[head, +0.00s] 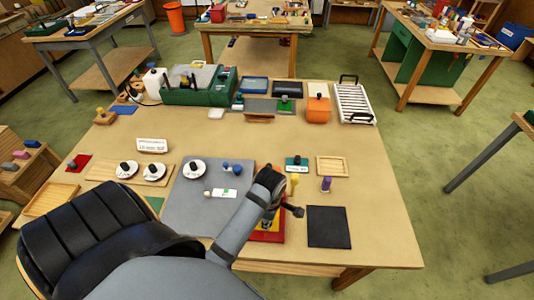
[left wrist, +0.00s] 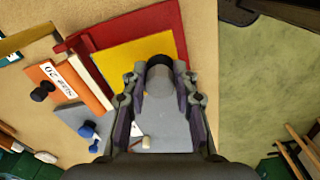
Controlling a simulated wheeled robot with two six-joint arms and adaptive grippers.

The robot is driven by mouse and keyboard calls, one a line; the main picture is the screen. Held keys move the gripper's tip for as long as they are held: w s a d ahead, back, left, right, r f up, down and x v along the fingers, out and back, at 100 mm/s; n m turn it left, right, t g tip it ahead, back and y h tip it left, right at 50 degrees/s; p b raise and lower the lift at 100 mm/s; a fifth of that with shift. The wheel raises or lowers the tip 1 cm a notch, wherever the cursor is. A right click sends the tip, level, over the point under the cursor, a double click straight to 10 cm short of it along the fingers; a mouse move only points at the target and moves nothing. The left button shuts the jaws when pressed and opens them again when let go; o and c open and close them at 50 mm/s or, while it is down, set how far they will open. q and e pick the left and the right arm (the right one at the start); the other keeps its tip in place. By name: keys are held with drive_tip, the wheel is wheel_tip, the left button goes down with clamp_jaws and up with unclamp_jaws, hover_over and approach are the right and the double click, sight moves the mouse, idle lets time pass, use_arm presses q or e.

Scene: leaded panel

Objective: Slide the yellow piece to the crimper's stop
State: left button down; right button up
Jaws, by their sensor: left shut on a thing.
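The yellow piece (left wrist: 130,58) lies flat on the red crimper (left wrist: 128,24) in the left wrist view. Red shows along its far edge and on its right; whether it touches a stop I cannot tell. My left gripper (left wrist: 162,80) is shut on a grey knob with a dark end (left wrist: 166,88), over the near part of the yellow piece. In the head view my left gripper (head: 290,208) is over the crimper (head: 262,238), and my arm hides most of the crimper and the yellow piece. My right gripper is not in view.
An orange block with a white label (left wrist: 56,76) lies beside the crimper. A grey mat (head: 190,215) lies to the left, with white discs near its top. A black square mat (head: 329,227) lies to the right. A yellow knob (head: 294,180) and a purple one (head: 326,184) stand close behind.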

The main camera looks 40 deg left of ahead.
use_arm(q)
wheel_tip(320, 180, down, 2)
drive_tip(key=shift+w+f+b, duration=0.15)
drive_tip(key=shift+f+b, duration=0.1)
drive_tip(key=shift+b, duration=0.05)
drive_tip(key=shift+f, duration=0.3)
drive_tip(key=shift+s+f, duration=0.3)
drive_tip(key=shift+f, duration=0.1)
drive_tip(key=shift+w, duration=0.1)
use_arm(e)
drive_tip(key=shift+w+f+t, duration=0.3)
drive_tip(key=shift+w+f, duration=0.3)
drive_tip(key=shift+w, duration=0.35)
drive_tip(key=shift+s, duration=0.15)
use_arm(q)
drive_tip(key=shift+f, duration=0.2)
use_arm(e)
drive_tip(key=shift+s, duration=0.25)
use_arm(q)
drive_tip(key=shift+f, duration=0.1)
